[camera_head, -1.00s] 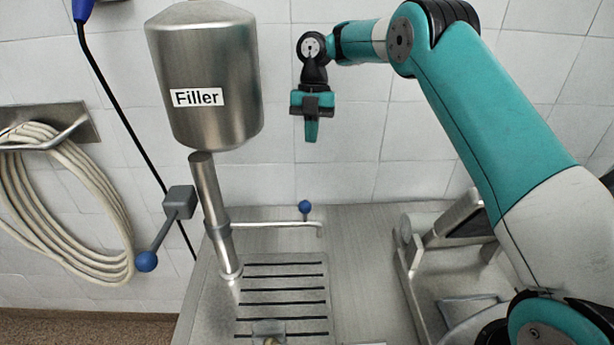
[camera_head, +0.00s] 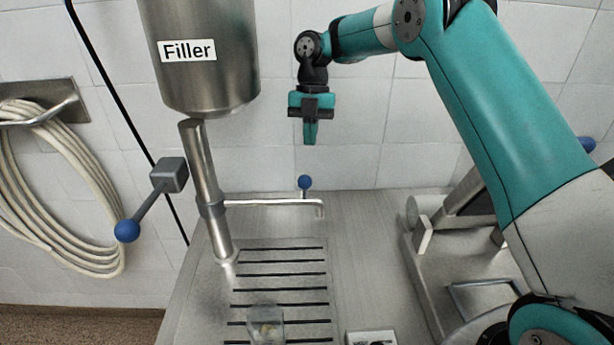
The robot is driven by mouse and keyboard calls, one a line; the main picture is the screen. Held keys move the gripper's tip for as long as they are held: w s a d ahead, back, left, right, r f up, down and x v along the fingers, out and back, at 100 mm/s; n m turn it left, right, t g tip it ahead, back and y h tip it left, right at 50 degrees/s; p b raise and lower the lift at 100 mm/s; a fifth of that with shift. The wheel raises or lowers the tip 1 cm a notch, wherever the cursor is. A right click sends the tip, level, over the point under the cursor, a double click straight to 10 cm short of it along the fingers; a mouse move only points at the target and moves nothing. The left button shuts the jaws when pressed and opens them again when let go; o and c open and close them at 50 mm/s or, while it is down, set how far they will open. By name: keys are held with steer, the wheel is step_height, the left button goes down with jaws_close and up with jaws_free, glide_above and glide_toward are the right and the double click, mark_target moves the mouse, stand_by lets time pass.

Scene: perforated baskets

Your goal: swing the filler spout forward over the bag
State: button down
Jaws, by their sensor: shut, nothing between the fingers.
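The filler spout (camera_head: 275,202) is a thin metal tube running right from the filler's post, with its end bent down. A blue ball knob (camera_head: 305,182) stands up on it near that end. The bag (camera_head: 267,324) seems to be the small clear thing on the slotted grate, in front of the spout and not under its tip. My gripper (camera_head: 310,138) points down, shut and empty. It shows above the knob in the picture, with a gap between them; the depth gap is hard to tell.
A coiled hose (camera_head: 50,190) hangs on the wall. A metal machine (camera_head: 465,240) stands at right. A white box (camera_head: 371,338) lies in front.

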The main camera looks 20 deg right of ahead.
steer(key=shift+s+a+f+p, duration=0.2)
steer(key=shift+s+a+f, duration=0.2)
steer(key=shift+s+f, duration=0.25)
steer(key=shift+s+a+f+p, duration=0.25)
steer(key=shift+s+a+f, duration=0.1)
steer(key=shift+s+f, duration=0.3)
steer(key=shift+s+a+f+p, duration=0.2)
steer(key=shift+s+a+f, duration=0.25)
steer(key=shift+s, duration=0.35)
